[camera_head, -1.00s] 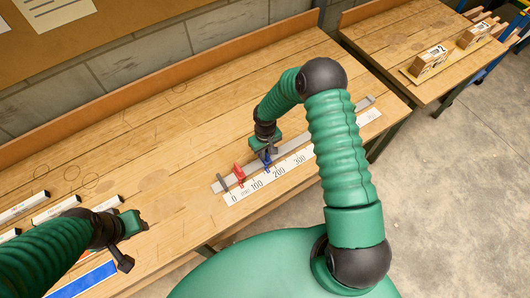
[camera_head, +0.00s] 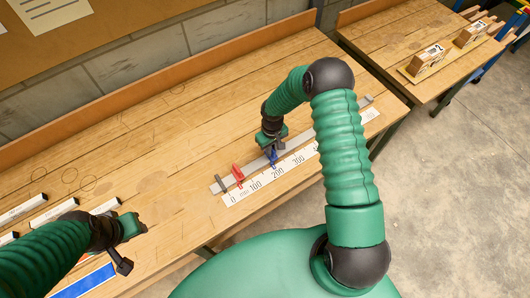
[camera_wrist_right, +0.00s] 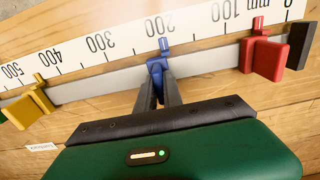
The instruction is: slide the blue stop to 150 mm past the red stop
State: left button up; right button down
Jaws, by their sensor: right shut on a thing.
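A grey rail (camera_head: 318,137) with a white millimetre scale (camera_head: 248,187) lies on the workbench. The red stop (camera_head: 238,174) sits near the rail's left end; in the right wrist view the red stop (camera_wrist_right: 264,56) has its pointer between 0 and 100. The blue stop (camera_head: 273,158) is to its right, and in the right wrist view the blue stop (camera_wrist_right: 156,68) has its pointer near the 200 label. My right gripper (camera_wrist_right: 158,88) is shut on the blue stop. My left gripper (camera_head: 124,257) is over the bench at left, its jaws unclear.
A yellow stop (camera_wrist_right: 30,104) sits on the rail between 400 and 500 in the right wrist view. A dark end block (camera_wrist_right: 301,45) closes the zero end. White bars (camera_head: 55,212) and a blue strip (camera_head: 85,281) lie at left. Numbered wooden blocks (camera_head: 428,60) stand on another table.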

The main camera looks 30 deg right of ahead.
jog(key=shift+w+d, duration=0.1)
jog(key=c, duration=1.5)
grip_release()
jog(key=shift+r, duration=0.15)
notch_tip(320, 180, up, 16)
jog(key=shift+r+b, duration=0.25)
jog(key=shift+b, duration=0.9)
